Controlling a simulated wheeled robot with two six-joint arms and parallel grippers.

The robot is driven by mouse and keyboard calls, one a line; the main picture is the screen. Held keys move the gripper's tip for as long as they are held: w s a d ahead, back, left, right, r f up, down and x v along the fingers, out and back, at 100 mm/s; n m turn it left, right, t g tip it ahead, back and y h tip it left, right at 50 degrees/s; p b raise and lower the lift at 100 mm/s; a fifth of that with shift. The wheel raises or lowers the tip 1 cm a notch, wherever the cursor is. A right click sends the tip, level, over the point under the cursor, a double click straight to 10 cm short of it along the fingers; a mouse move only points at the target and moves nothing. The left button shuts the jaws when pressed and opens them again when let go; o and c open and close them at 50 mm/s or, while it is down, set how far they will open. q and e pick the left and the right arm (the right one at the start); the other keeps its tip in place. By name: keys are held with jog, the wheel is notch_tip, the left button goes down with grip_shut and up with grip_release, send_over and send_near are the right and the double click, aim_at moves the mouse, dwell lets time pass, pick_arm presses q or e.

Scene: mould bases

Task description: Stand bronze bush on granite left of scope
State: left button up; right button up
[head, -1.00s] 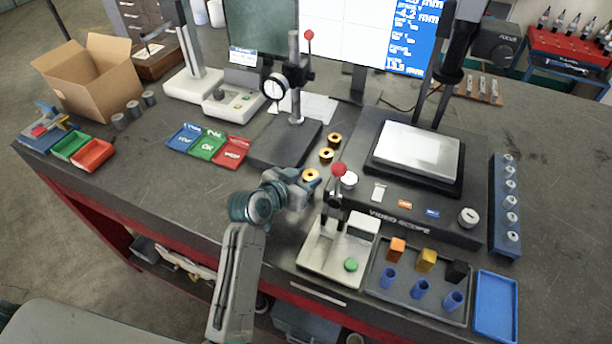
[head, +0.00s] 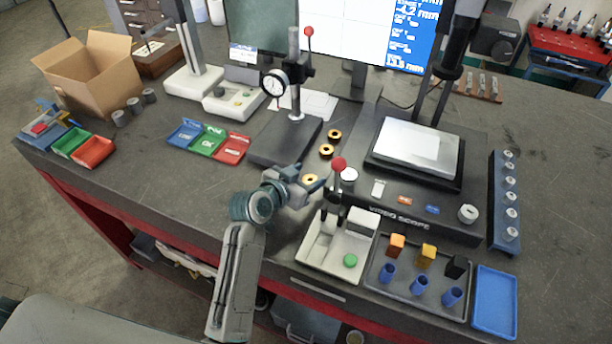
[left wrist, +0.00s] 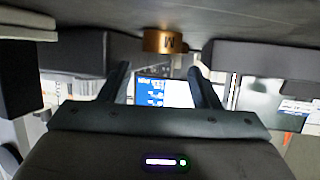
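Three bronze bushes stand right of the dial gauge stand in the head view: a far one (head: 335,135), a middle one (head: 326,152) and a near one (head: 310,179). My left gripper (head: 311,181) is low over the bench at the near bush, which it partly hides. In the left wrist view, which is upside down, a bronze bush (left wrist: 164,41) marked "M" shows beyond the gap between my two open fingers (left wrist: 160,78). The dark granite plate (head: 268,152) under the dial gauge lies left of the video scope (head: 410,217). My right gripper is out of view.
Blue, green and red trays (head: 208,143) lie left of the granite plate. A grey tray (head: 405,297) with coloured blocks and blue tubes is at front right.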

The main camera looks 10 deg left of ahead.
pick_arm(q)
jog(key=shift+s+f, duration=0.2)
jog(key=shift+f, duration=0.6)
jog(key=shift+d+r, duration=0.1)
jog(key=shift+r, duration=0.05)
jog(key=shift+w+r, duration=0.1)
jog(key=shift+r, duration=0.2)
jog(key=shift+a+r, duration=0.1)
jog(key=shift+a, duration=0.1)
jog(key=v, duration=0.3)
jog(key=b+v, duration=0.1)
jog(key=v, duration=0.3)
jog(key=b+v, duration=0.1)
jog(key=v, duration=0.3)
jog(key=shift+r, duration=0.35)
jog(key=shift+s+a+r, duration=0.1)
jog(key=shift+s+r, duration=0.15)
jog(key=shift+s, duration=0.05)
